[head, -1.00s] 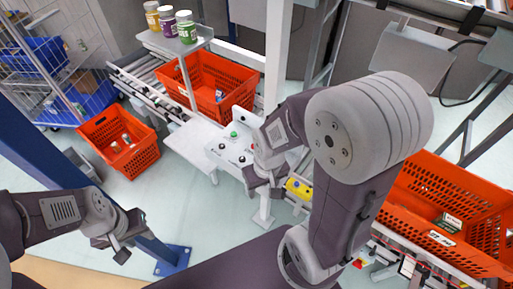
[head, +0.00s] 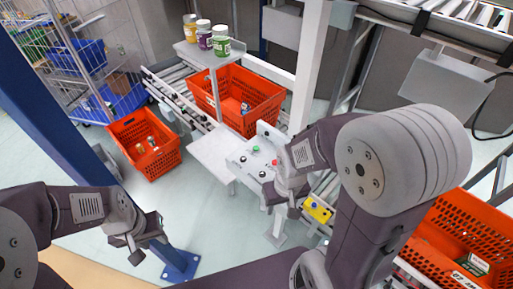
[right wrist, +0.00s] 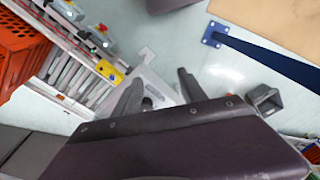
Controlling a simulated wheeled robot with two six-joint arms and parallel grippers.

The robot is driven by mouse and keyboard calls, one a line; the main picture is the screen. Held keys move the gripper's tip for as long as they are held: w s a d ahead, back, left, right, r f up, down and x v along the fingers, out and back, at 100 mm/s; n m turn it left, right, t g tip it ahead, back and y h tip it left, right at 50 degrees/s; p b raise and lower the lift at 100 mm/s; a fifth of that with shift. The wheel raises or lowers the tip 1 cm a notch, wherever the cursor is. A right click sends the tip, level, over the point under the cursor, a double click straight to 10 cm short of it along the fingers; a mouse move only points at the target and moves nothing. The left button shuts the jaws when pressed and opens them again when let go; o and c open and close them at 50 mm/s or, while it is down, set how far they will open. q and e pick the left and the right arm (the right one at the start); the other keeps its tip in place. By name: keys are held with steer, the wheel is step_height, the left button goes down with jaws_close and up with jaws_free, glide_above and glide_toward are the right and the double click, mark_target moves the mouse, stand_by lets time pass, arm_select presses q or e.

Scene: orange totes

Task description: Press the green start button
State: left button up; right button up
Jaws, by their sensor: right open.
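The white control panel (head: 238,163) stands in the middle of the head view. The green button (head: 256,149) is on its upper part and is uncovered. A red button (head: 275,162) and black knobs sit near it. My right gripper (head: 280,197) is beside the panel's right front edge, apart from the green button. Its two fingers are spread and empty in the right wrist view (right wrist: 158,92), where the green button is not seen. My left gripper (head: 148,248) hangs low at the left, far from the panel; its jaw gap is unclear.
A yellow box with a blue button (head: 318,209) is just right of my right gripper. Orange totes stand behind the panel (head: 262,92), on the floor at left (head: 170,158) and at right (head: 480,225). A shelf with jars (head: 205,57) and a white post (head: 308,75) rise behind.

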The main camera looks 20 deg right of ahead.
jaws_close()
stand_by(1.5)
